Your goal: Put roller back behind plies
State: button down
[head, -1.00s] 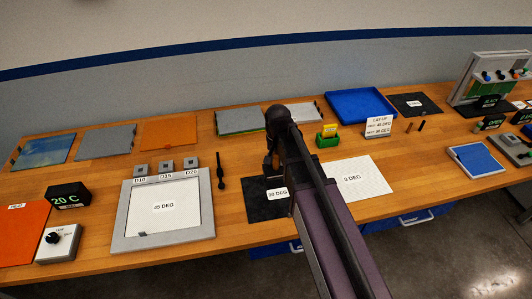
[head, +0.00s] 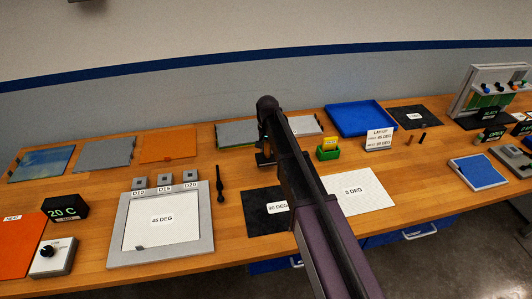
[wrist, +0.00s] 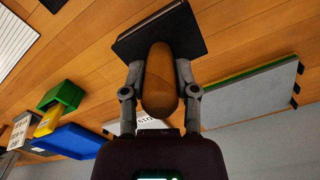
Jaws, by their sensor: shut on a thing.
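My gripper (wrist: 160,88) is shut on a brown rounded piece, which I take to be the roller (wrist: 159,80). In the wrist view a dark flat piece (wrist: 150,35) shows beyond the held end; I cannot tell whether it belongs to the roller. In the head view my arm hides most of the gripper (head: 265,150), which is over the middle of the bench, behind the black ply. The plies are a black one (head: 262,205) labelled 90 DEG and a white one (head: 375,195) right of it, both flat near the front edge.
A grey frame (head: 205,240) with a white 45 DEG sheet is at left, with a slim black tool (head: 219,185) beside it. Behind are a grey slab (head: 236,131), a green box (head: 328,154), a sign (head: 379,139) and a blue tray (head: 345,130).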

aim_at(266, 151)
jog(key=shift+w+a, duration=0.1)
jog(key=shift+w, duration=0.25)
jog(key=shift+w+a, duration=0.1)
jog(key=shift+w, duration=0.2)
jog(key=shift+w+f+b, duration=0.35)
jog(key=shift+f+b, duration=1.5)
jog(key=shift+f, duration=0.15)
jog(key=shift+c, duration=1.9)
grip_release()
jog(key=shift+r, duration=0.2)
notch_tip(266, 151, up, 12)
jog(key=p, duration=1.2)
